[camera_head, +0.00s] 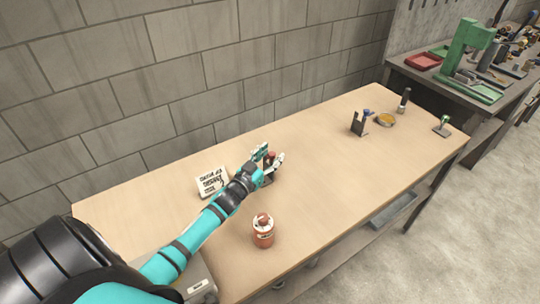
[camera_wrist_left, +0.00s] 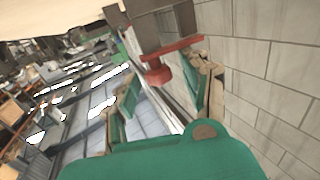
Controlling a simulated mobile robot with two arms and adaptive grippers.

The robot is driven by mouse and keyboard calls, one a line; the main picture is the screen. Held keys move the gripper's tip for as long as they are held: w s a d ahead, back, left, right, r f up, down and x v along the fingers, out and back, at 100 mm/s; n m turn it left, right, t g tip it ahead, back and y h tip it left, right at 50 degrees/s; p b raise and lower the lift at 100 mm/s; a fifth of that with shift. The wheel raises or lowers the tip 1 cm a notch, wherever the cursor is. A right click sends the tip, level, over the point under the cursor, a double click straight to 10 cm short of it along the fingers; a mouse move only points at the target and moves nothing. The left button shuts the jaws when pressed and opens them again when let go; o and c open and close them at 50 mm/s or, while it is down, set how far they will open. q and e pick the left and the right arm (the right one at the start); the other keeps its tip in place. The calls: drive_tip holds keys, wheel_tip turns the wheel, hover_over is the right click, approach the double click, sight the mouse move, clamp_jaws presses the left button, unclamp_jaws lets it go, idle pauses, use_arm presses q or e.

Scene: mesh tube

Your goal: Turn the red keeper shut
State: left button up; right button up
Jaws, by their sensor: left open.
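The red keeper (camera_wrist_left: 172,57) shows in the left wrist view as a red bar with a short knob, on a dark block (camera_wrist_left: 145,30). In the head view a small red part of the keeper (camera_head: 270,156) shows between my fingers. My left gripper (camera_head: 268,162) is at the keeper near the back of the bench, and its fingers hide most of the fixture. In the left wrist view the left gripper (camera_wrist_left: 158,92) is open, with the keeper just ahead of and between its fingers. I cannot tell whether a finger touches it. My right gripper is not in view.
An orange-red jar (camera_head: 262,232) stands near the bench's front. A dark holder (camera_head: 358,123), a yellow dish (camera_head: 385,120) and a dark cylinder (camera_head: 404,99) stand farther right. The middle bench top (camera_head: 325,175) is clear.

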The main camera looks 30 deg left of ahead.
use_arm(q)
drive_tip(key=shift+c, duration=0.2)
clamp_jaws()
drive_tip(key=shift+h, duration=0.4)
drive_tip(key=shift+a+m+h, duration=0.1)
drive_tip(key=shift+m+h, duration=0.3)
drive_tip(key=shift+m, duration=0.1)
drive_tip(key=shift+m+h, duration=0.4)
drive_tip(key=shift+h, duration=0.3)
